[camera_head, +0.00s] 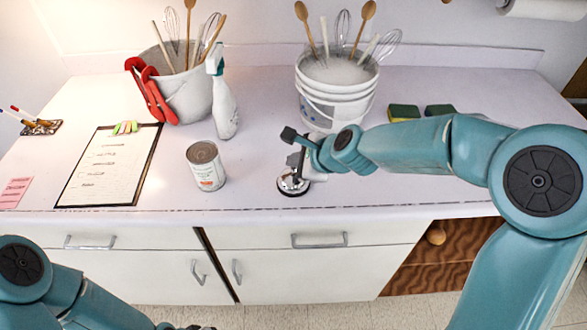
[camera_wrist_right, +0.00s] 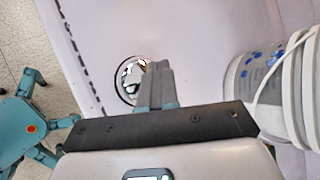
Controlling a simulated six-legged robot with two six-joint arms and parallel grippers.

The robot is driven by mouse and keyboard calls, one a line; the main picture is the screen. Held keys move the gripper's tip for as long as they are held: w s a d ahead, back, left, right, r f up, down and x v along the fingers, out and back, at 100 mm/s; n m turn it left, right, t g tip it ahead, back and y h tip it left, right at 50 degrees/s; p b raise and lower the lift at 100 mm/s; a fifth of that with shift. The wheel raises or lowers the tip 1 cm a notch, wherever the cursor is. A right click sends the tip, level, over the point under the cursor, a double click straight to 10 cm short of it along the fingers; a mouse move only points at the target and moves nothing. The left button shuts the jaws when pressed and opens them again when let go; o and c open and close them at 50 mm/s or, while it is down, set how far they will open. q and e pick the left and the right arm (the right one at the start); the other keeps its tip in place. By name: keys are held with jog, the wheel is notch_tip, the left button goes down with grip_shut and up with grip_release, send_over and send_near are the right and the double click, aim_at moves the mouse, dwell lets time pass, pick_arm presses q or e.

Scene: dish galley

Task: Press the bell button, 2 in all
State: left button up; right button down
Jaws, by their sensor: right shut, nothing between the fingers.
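The bell (camera_head: 291,187), a shiny silver dome on a dark round base, stands near the counter's front edge. In the right wrist view the bell (camera_wrist_right: 128,80) is partly covered by the fingers. My right gripper (camera_head: 297,168) is shut and empty, with its fingers pointing down over the bell. In the right wrist view the closed fingertips (camera_wrist_right: 158,68) overlap the bell's right side. I cannot tell whether they touch its button, which is hidden. Only a dark bit of my left gripper shows at the bottom edge of the head view; its fingers are out of frame.
A can (camera_head: 206,167), a spray bottle (camera_head: 223,105) and a clipboard (camera_head: 110,167) stand or lie left of the bell. A white bucket of utensils (camera_head: 334,96) is behind it, near my right arm. Sponges (camera_head: 404,112) lie further right. The counter's front edge is close.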

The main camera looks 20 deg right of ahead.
jog(key=shift+f+b, duration=0.5)
jog(key=shift+f, duration=0.05)
dwell(0.6)
jog(key=shift+r, duration=0.1)
jog(key=shift+r+p, duration=0.9)
jog(key=shift+p, duration=0.1)
jog(key=shift+r, duration=0.1)
notch_tip(320, 180, up, 5)
jog(key=p, duration=0.5)
dwell(0.8)
dwell(1.3)
